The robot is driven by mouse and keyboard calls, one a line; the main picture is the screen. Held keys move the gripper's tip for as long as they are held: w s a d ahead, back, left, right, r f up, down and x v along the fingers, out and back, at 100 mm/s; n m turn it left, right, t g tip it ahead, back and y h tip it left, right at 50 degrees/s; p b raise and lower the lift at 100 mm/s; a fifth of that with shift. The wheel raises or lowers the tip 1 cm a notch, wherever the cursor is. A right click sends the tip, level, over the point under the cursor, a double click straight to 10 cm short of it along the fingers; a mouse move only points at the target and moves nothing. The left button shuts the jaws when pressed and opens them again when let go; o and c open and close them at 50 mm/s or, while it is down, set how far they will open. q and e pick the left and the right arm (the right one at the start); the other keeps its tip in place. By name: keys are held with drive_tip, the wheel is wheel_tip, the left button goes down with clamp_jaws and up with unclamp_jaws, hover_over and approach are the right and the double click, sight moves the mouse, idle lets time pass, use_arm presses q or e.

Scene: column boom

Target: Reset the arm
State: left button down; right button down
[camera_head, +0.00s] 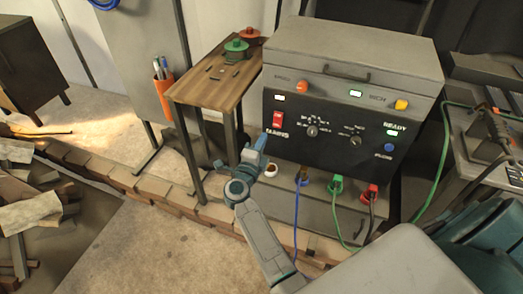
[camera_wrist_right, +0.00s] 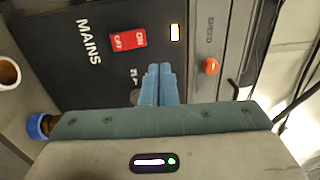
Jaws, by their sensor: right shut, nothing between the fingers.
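My right arm comes up from the bottom in the head view. Its gripper (camera_head: 261,141) is at the lower left of the machine's dark control panel (camera_head: 285,146), near the red mains switch (camera_head: 277,120). In the right wrist view the blue fingers of this gripper (camera_wrist_right: 160,72) are together with nothing between them. They point at the panel (camera_wrist_right: 85,75) beside the red ON/OFF switch (camera_wrist_right: 128,40). I cannot tell whether the fingertips touch the panel. The gripper hides part of the panel's lower left corner. My left gripper is in neither view.
The grey machine (camera_head: 350,50) has an orange button (camera_head: 302,87), a yellow button (camera_head: 401,104) and knobs. Cables hang from sockets below, including a green plug (camera_head: 336,184). A wooden side table (camera_head: 208,90) stands left of it. Low brickwork (camera_head: 155,187) runs along the floor.

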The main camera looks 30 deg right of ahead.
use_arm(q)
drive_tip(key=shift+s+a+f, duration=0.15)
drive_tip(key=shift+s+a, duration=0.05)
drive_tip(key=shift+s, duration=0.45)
use_arm(e)
drive_tip(key=shift+s+a, duration=0.3)
drive_tip(key=shift+a, duration=0.1)
